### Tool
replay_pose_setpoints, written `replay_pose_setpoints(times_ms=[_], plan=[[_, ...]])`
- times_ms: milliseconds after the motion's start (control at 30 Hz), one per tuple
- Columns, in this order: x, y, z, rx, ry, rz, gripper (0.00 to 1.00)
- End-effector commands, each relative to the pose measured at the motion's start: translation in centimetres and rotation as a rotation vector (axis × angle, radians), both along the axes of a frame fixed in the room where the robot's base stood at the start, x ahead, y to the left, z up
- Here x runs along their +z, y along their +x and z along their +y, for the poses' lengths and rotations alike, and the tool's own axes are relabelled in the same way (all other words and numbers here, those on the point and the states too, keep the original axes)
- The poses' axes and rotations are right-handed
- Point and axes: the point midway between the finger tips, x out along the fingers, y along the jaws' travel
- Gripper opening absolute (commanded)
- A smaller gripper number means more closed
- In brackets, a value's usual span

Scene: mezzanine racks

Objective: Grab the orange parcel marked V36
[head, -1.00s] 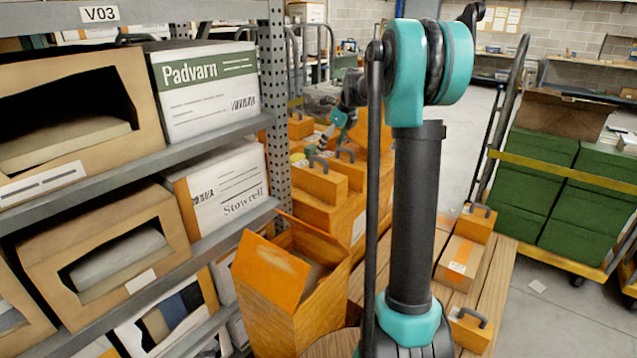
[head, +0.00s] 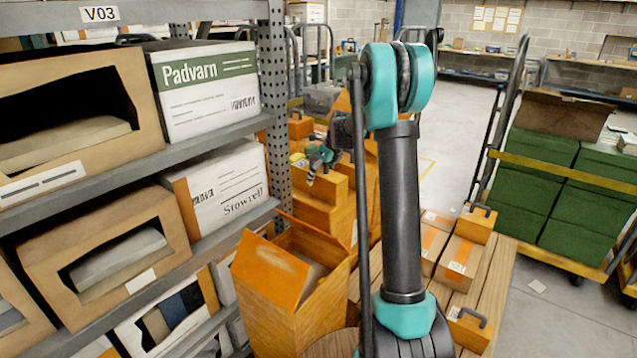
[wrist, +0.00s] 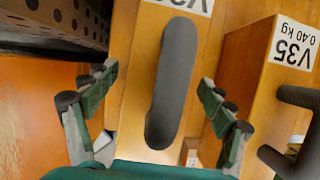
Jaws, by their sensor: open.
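An orange parcel (wrist: 135,75) with a dark grey handle (wrist: 172,85) lies between my fingers in the wrist view. Its white label is cut off by the top edge; it begins with V3, and the last digit is not clear. In the head view, an orange parcel (head: 322,186) stands below my gripper (head: 316,168), on a larger orange box. My gripper is open in the wrist view (wrist: 158,80), one green finger on each side of the handle, with visible gaps. Whether it is above or level with the handle, I cannot tell.
The perforated rack post (head: 277,110) is close on the left. An open orange box (head: 290,300) stands in front.

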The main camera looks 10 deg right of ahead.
Motion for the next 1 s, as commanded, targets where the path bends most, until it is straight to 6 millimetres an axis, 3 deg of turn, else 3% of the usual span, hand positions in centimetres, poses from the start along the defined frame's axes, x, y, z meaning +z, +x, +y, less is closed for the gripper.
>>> replay_pose_setpoints(times_ms=[133, 400, 1000], plan=[[-1.22, 0.44, 0.36, 0.000, 0.000, 0.000, 0.83], [-1.38, 0.46, 0.41, 0.000, 0.000, 0.000, 0.80], [-1.35, 0.45, 0.40, 0.000, 0.000, 0.000, 0.06]])
